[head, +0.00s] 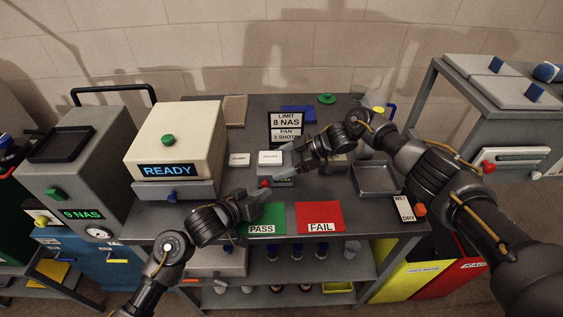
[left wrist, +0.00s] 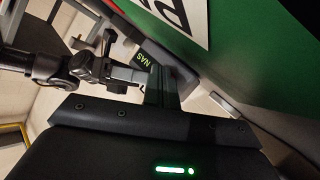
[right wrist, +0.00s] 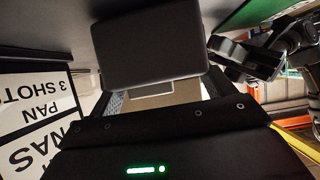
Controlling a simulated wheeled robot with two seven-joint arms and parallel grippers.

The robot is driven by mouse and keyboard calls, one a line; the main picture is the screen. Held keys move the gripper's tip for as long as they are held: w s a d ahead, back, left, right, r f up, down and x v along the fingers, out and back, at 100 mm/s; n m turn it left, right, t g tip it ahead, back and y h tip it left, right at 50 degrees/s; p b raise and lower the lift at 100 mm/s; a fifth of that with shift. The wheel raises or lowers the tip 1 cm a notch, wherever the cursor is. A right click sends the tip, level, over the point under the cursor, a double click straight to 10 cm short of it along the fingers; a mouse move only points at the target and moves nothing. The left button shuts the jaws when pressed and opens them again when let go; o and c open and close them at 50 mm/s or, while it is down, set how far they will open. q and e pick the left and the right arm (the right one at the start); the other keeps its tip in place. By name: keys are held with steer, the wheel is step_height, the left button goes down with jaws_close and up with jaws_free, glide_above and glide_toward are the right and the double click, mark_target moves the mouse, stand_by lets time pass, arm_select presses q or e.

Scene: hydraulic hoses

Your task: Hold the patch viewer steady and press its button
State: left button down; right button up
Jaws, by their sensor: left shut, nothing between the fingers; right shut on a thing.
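A small dark box with a white top plate (head: 270,158) stands mid-bench and appears to be the patch viewer. A red spot (head: 264,183) shows low on its front and may be its button. My right gripper (head: 284,163) is shut on the box from its right side; in the right wrist view the dark box (right wrist: 150,45) fills the space ahead of the fingers. My left gripper (head: 258,200) is shut and empty, just in front of the box and above the green PASS mat (head: 262,217). Its closed fingertips show in the left wrist view (left wrist: 165,85), apart from the box.
A red FAIL mat (head: 320,216) lies right of the green one. A LIMIT 8 NAS sign (head: 286,125) stands behind. A cream READY machine (head: 172,135) is at left, a metal tray (head: 375,180) at right. A wet/dry card (head: 404,208) lies near the front right edge.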

mark_target(261, 219)
arm_select(q)
steer(key=shift+w+a+r, duration=0.2)
steer(key=shift+w+r, duration=0.25)
steer(key=shift+r, duration=0.1)
arm_select(e)
steer(key=shift+s+a+r, duration=0.1)
steer(key=shift+s+r, duration=0.05)
steer(key=shift+r, duration=0.05)
arm_select(q)
steer(key=shift+s+f, duration=0.15)
steer(key=shift+s, duration=0.1)
arm_select(e)
steer(key=shift+w+f, duration=0.2)
steer(key=shift+w, duration=0.1)
arm_select(q)
steer(key=shift+f, duration=0.3)
arm_select(e)
steer(key=shift+w+f, duration=0.15)
steer(key=shift+w, duration=0.05)
arm_select(q)
steer(key=shift+s, duration=0.45)
steer(key=shift+s+d, duration=0.1)
steer(key=shift+s, duration=2.65)
arm_select(e)
steer(key=shift+s, duration=0.1)
arm_select(q)
steer(key=shift+f, duration=0.1)
